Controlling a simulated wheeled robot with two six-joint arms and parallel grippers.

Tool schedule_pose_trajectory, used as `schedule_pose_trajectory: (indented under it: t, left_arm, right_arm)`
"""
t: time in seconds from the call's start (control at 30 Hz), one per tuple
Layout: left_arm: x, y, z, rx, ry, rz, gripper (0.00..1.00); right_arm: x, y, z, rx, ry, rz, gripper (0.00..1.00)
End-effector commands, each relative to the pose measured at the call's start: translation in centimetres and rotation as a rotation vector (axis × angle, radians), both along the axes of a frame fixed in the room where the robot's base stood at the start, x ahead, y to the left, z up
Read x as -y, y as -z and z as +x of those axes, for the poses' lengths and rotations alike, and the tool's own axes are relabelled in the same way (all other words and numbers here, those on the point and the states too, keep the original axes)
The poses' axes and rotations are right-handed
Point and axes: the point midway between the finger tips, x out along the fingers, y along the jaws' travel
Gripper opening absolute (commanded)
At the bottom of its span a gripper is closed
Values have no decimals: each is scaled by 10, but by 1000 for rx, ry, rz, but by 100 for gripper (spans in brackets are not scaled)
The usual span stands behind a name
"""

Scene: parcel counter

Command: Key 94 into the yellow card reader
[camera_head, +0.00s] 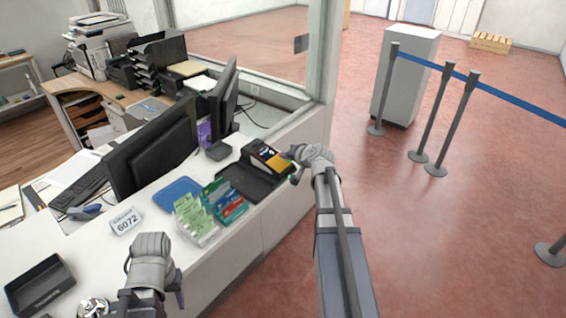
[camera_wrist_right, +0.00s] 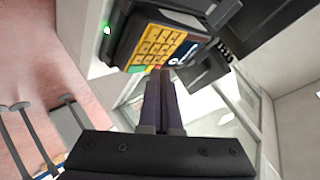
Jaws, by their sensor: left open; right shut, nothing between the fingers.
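The card reader (camera_head: 258,150) is a dark device with a yellow keypad (camera_head: 280,161), standing on the counter by the window post. In the right wrist view its yellow keys (camera_wrist_right: 157,45) fill the upper middle, with a green key at one corner and a dark screen (camera_wrist_right: 186,53) whose marks I cannot read. My right gripper (camera_wrist_right: 163,76) is shut and empty, its fingertips at the keypad's near edge beside a small red spot. I cannot tell if they touch. My left gripper (camera_head: 177,287) is open and empty over the counter's front, away from the reader.
A black tray (camera_head: 247,183) lies in front of the reader. A leaflet holder (camera_head: 224,202), a blue tray (camera_head: 176,194), a 6072 sign (camera_head: 126,221) and a black bin (camera_head: 42,285) stand on the counter. Monitors (camera_head: 155,150) stand behind. Barrier posts (camera_head: 436,115) are on the floor at right.

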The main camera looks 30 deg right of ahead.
Motion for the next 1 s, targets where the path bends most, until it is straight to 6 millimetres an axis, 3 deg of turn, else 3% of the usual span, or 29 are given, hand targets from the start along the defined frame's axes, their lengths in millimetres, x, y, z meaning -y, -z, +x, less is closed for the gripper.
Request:
schedule_pose_trajectory:
  t: [0.7,1.0]
  left_arm:
    - [0,0,0,0,0,0,50]
    - [0,9,0,0,0,0,50]
  right_arm:
    - [0,0,0,0,0,0,0]
    - [-1,9,2,0,0,0,0]
